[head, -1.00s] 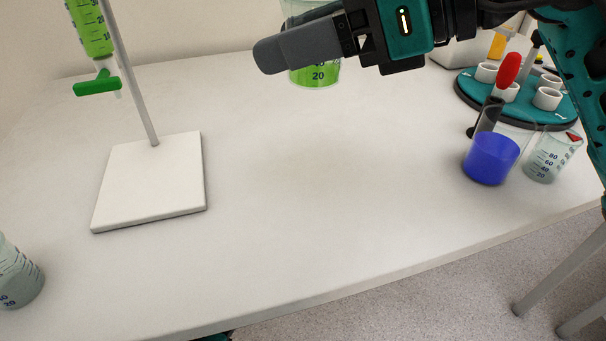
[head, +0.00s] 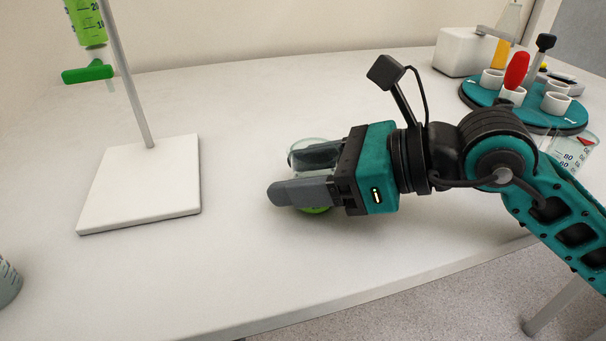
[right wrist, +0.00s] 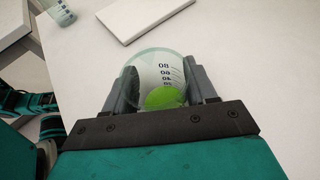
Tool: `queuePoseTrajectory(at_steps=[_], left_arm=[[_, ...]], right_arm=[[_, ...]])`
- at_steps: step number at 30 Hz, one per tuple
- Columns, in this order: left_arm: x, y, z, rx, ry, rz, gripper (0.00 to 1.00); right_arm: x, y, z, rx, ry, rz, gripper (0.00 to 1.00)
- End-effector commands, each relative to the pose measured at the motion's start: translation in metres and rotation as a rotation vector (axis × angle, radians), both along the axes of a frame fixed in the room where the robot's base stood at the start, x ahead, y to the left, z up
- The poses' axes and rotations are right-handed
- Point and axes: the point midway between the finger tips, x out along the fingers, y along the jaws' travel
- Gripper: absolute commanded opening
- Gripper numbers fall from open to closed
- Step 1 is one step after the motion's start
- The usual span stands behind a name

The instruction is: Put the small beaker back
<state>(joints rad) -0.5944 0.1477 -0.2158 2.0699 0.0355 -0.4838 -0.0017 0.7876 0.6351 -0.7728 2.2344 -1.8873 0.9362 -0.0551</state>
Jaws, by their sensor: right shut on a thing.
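My right gripper (head: 286,177) is shut on a small clear beaker (head: 314,210) with green liquid, its fingers on either side of the wall. The beaker looks upright, low over the bench or on it; I cannot tell whether its base touches. In the right wrist view the beaker (right wrist: 158,72), with its dark scale marks and green liquid, sits between both fingers (right wrist: 160,88). In the head view the fingers hide much of it. My left gripper does not show.
A stand with a white base plate (head: 140,190) holds a green-filled burette (head: 88,22) at left. A grey-liquid beaker (head: 8,283) is cut off at the left edge. A round teal rack (head: 475,95) and another beaker (head: 574,150) stand at right. The bench between is clear.

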Motion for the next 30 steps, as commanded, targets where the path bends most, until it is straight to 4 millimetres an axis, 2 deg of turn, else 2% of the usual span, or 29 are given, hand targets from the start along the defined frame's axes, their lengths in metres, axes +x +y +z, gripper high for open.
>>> queuePoseTrajectory(at_steps=[5,9,10,17,30], left_arm=[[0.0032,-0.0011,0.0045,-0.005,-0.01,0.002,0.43],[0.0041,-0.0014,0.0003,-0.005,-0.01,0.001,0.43],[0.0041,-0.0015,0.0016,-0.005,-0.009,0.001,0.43],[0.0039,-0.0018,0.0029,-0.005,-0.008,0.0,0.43],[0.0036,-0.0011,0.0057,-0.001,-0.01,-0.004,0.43]], right_arm=[[0.0002,-0.0001,0.0013,0.001,-0.002,-0.001,0.23],[0.0002,0.0,-0.0039,0.001,-0.001,0.0,0.23],[0.0002,-0.0001,-0.0027,0.0,-0.001,0.0,0.58],[0.0002,-0.0001,-0.0018,0.0,0.0,0.0,0.8],[0.0001,0.0,0.0008,0.0,0.0,0.0,0.82]])
